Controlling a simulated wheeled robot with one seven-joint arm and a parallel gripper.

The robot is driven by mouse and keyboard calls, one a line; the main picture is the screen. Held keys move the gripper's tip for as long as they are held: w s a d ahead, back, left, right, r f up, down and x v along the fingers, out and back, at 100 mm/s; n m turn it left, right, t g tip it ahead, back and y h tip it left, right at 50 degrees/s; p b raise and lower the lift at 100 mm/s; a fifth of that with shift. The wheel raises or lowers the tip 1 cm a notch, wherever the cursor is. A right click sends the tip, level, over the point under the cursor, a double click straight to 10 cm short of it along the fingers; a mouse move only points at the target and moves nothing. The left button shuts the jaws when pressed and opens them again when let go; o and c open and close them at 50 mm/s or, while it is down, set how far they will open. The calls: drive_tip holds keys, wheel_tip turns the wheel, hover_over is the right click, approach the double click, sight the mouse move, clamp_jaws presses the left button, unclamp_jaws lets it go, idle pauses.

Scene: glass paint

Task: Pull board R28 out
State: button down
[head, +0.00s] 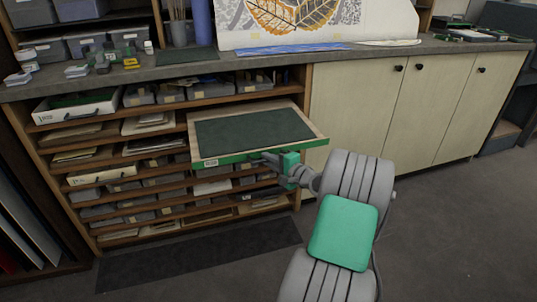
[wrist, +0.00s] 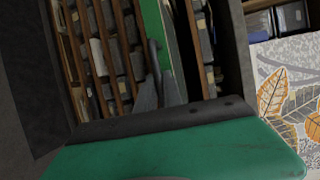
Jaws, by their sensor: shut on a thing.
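The board (head: 250,131) is a flat tray with a dark green surface, a pale wooden rim and a green front edge with a small white label at its left. The label is too small to read. The board sticks out of the shelf rack, level, over the floor.
The shelf rack (head: 60,142) holds several grey boxes, papers and white trays above and below the board. The countertop (head: 180,70) runs above it. Pale cabinet doors (head: 380,110) stand to the right. A dark mat (head: 200,258) lies on open floor in front.

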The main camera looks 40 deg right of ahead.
drive_tip(key=shift+s, duration=0.15)
drive_tip(key=c, duration=1.5)
unclamp_jaws()
drive_tip(key=shift+s, duration=0.1)
drive_tip(key=s+r+p, duration=0.1)
drive_tip(key=s, duration=0.6)
drive_tip(key=shift+s+d+r, duration=0.15)
drive_tip(key=shift+s, duration=0.05)
